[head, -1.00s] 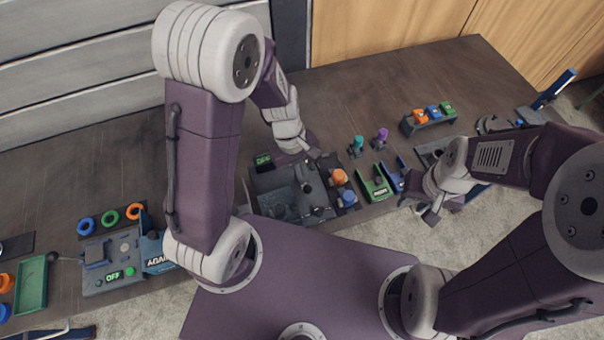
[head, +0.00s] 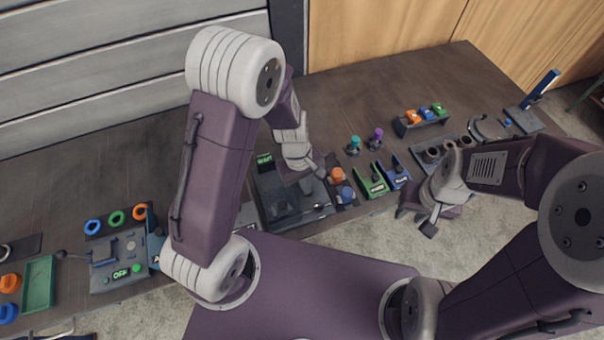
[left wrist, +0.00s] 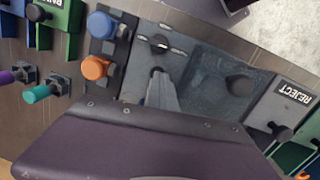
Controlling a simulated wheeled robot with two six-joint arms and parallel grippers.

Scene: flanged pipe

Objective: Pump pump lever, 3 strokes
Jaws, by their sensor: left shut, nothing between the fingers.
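A dark panel (head: 283,205) with a small green-lit display (head: 264,159) lies below my left gripper (head: 318,177) in the head view. In the left wrist view the panel (left wrist: 208,75) carries a round dark knob (left wrist: 239,84) and a dark knob with pale side pins (left wrist: 160,43). My left gripper (left wrist: 158,76) is shut and empty, pointing down at the panel beside these parts. I cannot tell which part is the pump lever, or whether the fingertips touch anything. My right gripper (head: 433,222) hangs near the table's front edge; its finger gap is not clear.
Orange (left wrist: 96,67) and blue (left wrist: 101,25) knobs stand close beside the panel. Green (head: 371,181) and blue (head: 397,175) holders are to their right. A REJECT-labelled block (left wrist: 283,103) adjoins the panel. A blue-handled part (head: 540,88) stands far right.

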